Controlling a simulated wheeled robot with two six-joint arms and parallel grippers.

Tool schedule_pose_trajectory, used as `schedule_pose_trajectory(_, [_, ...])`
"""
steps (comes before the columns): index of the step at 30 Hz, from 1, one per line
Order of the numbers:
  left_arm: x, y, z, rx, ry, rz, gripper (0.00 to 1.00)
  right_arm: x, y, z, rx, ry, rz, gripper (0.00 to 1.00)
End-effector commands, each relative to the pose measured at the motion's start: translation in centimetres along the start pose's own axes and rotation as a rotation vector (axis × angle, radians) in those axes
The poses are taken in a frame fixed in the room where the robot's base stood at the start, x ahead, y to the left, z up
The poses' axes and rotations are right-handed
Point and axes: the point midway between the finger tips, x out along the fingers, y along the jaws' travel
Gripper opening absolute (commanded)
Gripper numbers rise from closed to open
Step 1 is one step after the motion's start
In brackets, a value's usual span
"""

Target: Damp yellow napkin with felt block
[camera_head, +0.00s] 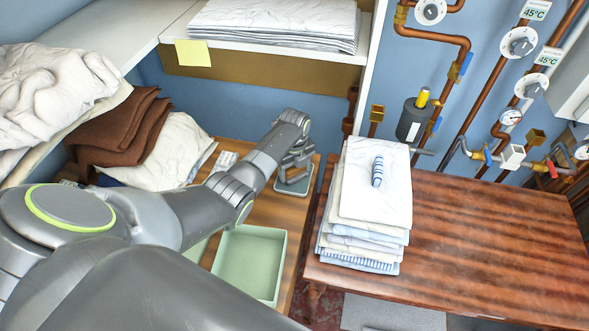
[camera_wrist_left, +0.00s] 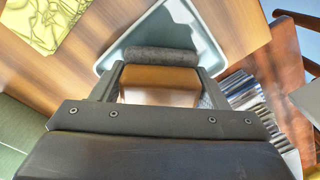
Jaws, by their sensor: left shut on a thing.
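The felt block (camera_wrist_left: 160,85) shows in the left wrist view as a brown wooden body with a dark grey felt strip along its far edge. My left gripper (camera_head: 295,172) is shut on it. In the left wrist view the block is over a shallow pale grey-blue tray (camera_wrist_left: 182,20); I cannot tell whether the felt touches it. The tray also shows in the head view (camera_head: 294,189), under my left gripper. The yellow napkin (camera_wrist_left: 45,22), with dark line patterns, lies on the wooden table at the upper left of the wrist view. I cannot make it out in the head view. My right gripper is not in view.
An open pale green box (camera_head: 248,265) stands in front of the tray. A stack of folded linen (camera_head: 372,200) with a blue-striped roll (camera_head: 377,171) on top sits on the dark wooden table (camera_head: 480,235). Brown and white cloths (camera_head: 125,128) are piled at left.

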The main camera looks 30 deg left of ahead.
Motion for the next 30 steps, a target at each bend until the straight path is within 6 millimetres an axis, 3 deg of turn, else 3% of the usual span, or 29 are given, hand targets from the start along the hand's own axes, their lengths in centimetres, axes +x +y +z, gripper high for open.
schedule_pose_trajectory(5, [-0.01, -0.02, 0.00, 0.000, 0.000, 0.000, 0.49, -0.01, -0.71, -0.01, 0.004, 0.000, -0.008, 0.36])
schedule_pose_trajectory(30, [0.86, -0.03, -0.02, 0.000, 0.000, 0.000, 0.49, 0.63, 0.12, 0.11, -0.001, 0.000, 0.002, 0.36])
